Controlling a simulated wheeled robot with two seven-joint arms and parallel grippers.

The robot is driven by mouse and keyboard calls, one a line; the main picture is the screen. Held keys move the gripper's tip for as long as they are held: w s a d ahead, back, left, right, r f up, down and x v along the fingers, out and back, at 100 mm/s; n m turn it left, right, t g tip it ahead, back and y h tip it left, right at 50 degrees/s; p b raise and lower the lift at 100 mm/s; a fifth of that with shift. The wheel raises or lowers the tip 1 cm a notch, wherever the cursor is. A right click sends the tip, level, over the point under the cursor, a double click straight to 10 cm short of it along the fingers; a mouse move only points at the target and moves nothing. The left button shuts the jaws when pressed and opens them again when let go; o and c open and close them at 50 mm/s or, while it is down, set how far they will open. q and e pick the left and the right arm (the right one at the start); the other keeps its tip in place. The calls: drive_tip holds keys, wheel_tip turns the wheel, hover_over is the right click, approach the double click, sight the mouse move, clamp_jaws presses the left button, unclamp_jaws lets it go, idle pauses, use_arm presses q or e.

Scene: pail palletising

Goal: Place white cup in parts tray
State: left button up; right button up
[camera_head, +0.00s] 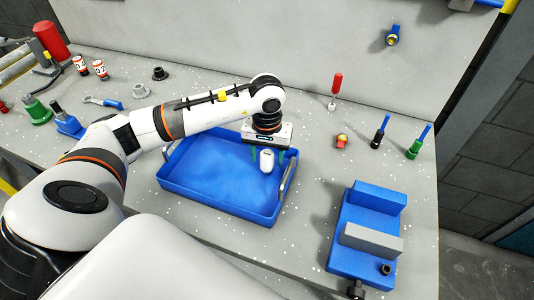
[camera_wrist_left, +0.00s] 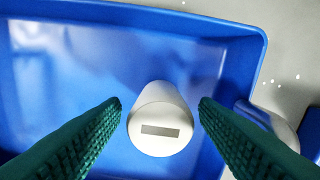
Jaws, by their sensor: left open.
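The white cup (camera_head: 267,162) is in the right part of the blue parts tray (camera_head: 205,198). In the left wrist view the cup (camera_wrist_left: 160,122) stands out against the blue floor of the tray (camera_wrist_left: 243,60). My left gripper (camera_head: 268,155) is over the tray's right part. Its green fingers (camera_wrist_left: 160,104) are open, one on each side of the cup, with visible gaps between them and it. Whether the cup rests on the tray floor is hard to tell. My right gripper does not show.
A blue fixture with a grey block (camera_head: 371,241) stands to the right of the tray. Several parts lie at the back left. The grey bench between tray and fixture is clear.

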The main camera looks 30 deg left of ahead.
sight(267, 154)
use_arm(q)
drive_tip(key=shift+r, duration=0.4)
wheel_tip(267, 154, up, 11)
drive_tip(key=b, duration=0.2)
drive_tip(key=shift+r, duration=0.2)
